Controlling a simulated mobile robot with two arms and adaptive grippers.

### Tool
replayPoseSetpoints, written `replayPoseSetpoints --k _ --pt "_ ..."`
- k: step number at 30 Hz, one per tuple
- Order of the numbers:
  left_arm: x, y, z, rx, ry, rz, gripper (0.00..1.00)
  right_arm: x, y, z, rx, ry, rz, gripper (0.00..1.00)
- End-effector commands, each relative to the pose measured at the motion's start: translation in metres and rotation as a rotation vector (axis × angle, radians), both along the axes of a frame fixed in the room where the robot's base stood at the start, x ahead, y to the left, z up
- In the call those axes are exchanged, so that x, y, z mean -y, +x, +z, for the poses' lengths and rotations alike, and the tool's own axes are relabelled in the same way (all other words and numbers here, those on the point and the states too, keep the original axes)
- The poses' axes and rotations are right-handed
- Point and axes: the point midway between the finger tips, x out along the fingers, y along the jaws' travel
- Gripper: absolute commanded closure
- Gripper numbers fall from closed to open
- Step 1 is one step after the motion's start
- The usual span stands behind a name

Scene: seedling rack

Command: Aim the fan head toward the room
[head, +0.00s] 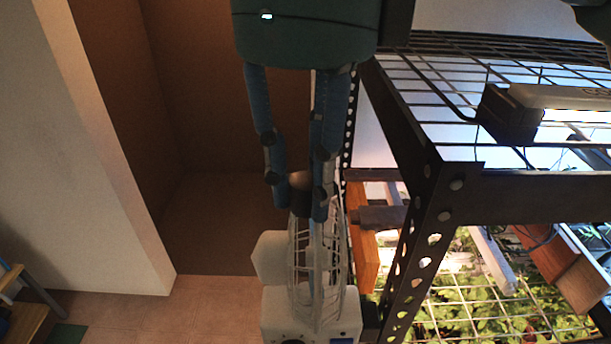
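The fan stands low in the middle of the head view. Its pale wire cage (322,270) is seen nearly edge-on, with the white motor housing (270,258) on its left, so the fan head faces right, toward the rack side. Its white base (312,318) is below, cut by the bottom edge. My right gripper (298,196) reaches down from the top, dark green with blue fingers. Its fingertips sit on both sides of a dark brown round knob (299,190) at the top of the cage and appear to touch it. My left gripper is not in view.
A black perforated metal rack (425,235) with wire shelves, grow lights (560,96) and green seedlings (465,305) stands close on the right. A white wall (85,170) and brown recess are left. Tiled floor (150,315) is open at lower left, with a wooden stool-like piece (20,318) at the edge.

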Motion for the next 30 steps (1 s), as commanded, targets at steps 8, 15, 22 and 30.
replayPoseSetpoints --k 8,15,22,30 --pt "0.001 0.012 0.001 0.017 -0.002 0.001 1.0 0.0 0.0 0.001 0.0 0.001 0.0 0.57" --pt "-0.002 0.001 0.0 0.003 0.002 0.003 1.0 -0.001 0.0 0.01 0.002 0.001 -0.001 0.57" --pt "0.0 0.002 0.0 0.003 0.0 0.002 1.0 -0.001 0.001 0.057 0.007 0.002 -0.005 0.57" --pt "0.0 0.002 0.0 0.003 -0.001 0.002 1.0 -0.001 0.0 0.099 0.003 -0.004 -0.004 0.57"
